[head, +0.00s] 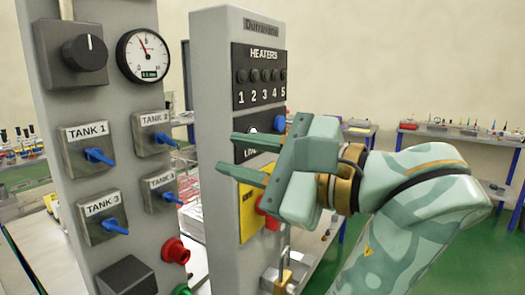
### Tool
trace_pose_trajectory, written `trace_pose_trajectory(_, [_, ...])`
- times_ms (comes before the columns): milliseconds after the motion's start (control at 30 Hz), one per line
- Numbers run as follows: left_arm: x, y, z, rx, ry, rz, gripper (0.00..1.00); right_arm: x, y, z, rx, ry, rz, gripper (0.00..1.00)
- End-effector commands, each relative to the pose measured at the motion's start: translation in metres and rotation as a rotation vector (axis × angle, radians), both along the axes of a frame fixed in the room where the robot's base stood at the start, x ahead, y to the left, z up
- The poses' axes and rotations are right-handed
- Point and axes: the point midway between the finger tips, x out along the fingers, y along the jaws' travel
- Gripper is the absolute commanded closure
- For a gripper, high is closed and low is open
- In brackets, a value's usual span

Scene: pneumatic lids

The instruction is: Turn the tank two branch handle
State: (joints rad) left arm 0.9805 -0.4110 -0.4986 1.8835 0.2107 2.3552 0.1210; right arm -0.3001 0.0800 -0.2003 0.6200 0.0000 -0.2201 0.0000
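The tank two plate (156,121) is at the upper right of a grey panel on the left. Its blue handle (166,137) points right and slightly down. A gap shows between the fingertips and the handle.
Blue handles for tank 1 (98,156), tank 3 (114,225) and another tank (171,197) share the panel. A black knob (85,53) and gauge (143,56) are above. A heaters panel (260,76) stands behind my gripper.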

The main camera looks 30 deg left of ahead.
Motion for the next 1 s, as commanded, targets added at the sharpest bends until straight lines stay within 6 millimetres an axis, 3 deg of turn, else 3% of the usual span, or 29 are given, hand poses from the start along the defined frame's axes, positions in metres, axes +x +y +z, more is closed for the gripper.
trace_pose_trajectory(100, [-0.002, -0.018, 0.003, 0.000, 0.000, 0.001, 0.73, 0.002, 0.000, 0.008, 0.000, -0.005, 0.000, 0.73])
trace_pose_trajectory(267, [-0.003, -0.029, 0.001, 0.000, 0.000, 0.000, 0.73, 0.003, 0.000, 0.011, -0.001, -0.008, 0.000, 0.73])
trace_pose_trajectory(800, [-0.003, -0.030, 0.000, 0.002, 0.002, 0.002, 0.73, 0.003, 0.000, 0.010, -0.001, -0.008, -0.001, 0.73])
trace_pose_trajectory(933, [-0.016, -0.030, 0.013, 0.070, 0.048, 0.071, 0.73, 0.003, 0.000, 0.010, -0.001, -0.008, -0.001, 0.73])
trace_pose_trajectory(1000, [-0.028, -0.035, 0.030, 0.173, 0.125, 0.167, 0.73, 0.003, 0.000, 0.010, -0.001, -0.008, -0.001, 0.73])
